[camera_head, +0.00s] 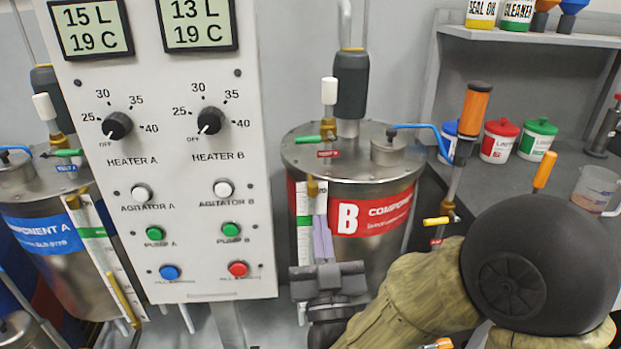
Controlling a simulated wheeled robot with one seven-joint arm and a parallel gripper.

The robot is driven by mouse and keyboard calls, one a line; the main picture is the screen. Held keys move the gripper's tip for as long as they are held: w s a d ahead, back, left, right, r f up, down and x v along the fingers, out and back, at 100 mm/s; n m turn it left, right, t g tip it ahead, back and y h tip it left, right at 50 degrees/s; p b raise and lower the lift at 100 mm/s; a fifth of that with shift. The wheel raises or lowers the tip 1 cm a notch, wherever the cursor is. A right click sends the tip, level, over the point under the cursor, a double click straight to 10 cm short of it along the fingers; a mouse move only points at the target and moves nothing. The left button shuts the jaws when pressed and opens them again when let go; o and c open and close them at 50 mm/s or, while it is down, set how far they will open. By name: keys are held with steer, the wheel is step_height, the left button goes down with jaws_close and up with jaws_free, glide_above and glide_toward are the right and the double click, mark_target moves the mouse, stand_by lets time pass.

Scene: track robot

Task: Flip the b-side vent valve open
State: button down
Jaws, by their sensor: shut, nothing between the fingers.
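The silver component B tank (375,240) with a red label stands right of the control panel. On its lid is a small brass valve with a white cap (329,92), a green lever (308,139) pointing left and a red tag (328,154) too small to read. I take this to be the b-side vent valve. My gripper (321,232) is in front of the tank, below the lid and the green lever, with its pale fingers pointing up. The fingers are shut and empty, clearly apart from the lever. The wrist and arm hide the tank's lower front.
The control panel (205,275) with dials and buttons stands close on the left. A sight gauge (305,225) runs down the tank's left front. A blue pipe (425,127) and an orange-handled fitting (474,110) stand right of the lid. Jars and a beaker (597,188) sit on the right counter.

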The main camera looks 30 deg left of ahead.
mark_target(313, 140)
steer(key=shift+s+t, duration=0.4)
steer(key=shift+s, duration=0.1)
steer(key=p+x, duration=0.2)
steer(key=x, duration=1.2)
steer(key=shift+w+m, duration=0.25)
steer(key=shift+m, duration=0.25)
